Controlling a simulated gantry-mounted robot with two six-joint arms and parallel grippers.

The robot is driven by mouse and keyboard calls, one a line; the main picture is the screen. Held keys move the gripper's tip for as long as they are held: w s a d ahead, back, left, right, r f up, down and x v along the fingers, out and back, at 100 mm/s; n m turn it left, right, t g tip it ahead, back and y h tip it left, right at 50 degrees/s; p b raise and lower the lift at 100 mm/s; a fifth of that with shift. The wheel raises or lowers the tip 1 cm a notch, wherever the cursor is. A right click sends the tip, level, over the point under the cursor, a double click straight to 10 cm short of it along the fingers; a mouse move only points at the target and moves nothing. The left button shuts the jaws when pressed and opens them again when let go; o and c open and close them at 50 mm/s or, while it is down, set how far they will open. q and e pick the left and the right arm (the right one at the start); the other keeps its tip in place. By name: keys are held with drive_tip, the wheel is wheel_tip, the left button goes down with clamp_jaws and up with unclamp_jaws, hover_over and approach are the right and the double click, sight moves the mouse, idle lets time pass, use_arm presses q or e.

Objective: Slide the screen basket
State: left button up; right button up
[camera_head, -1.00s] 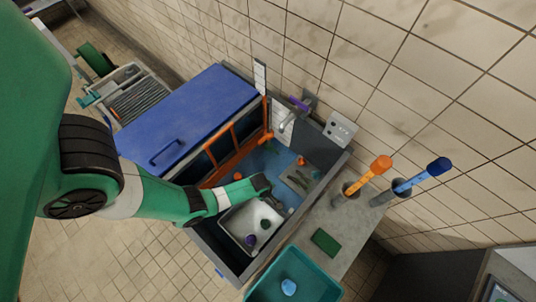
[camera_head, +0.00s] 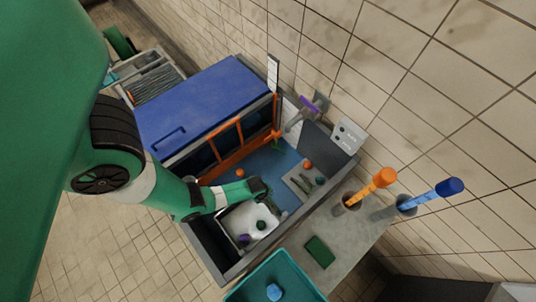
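A pale, shallow basket (camera_head: 262,232), which looks like the screen basket, sits inside the grey trough (camera_head: 231,270). A dark green piece (camera_head: 261,225) and a purple piece (camera_head: 243,239) lie in it. My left arm reaches in from the left, and my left gripper (camera_head: 262,188) is at the basket's upper edge. Its fingers are too small and dark to tell whether they are open or shut, or whether they touch the rim. The arm hides part of the basket's left side. My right gripper is not in view.
A blue-lidded unit (camera_head: 210,100) with an orange frame (camera_head: 226,142) stands behind the arm. Orange (camera_head: 384,178) and blue (camera_head: 449,187) handled tools stand in holders on the right ledge. A teal bin (camera_head: 240,290) is in front. A dark empty part of the trough lies left of the basket.

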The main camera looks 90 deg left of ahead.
use_arm(q)
drive_tip(key=shift+r, duration=0.15)
wheel_tip(320, 180, up, 11)
drive_tip(key=s+d+p, duration=0.1)
drive_tip(key=p, duration=0.8)
drive_tip(key=shift+s+d, duration=0.2)
drive_tip(key=shift+s, duration=0.2)
drive_tip(key=shift+r, duration=0.1)
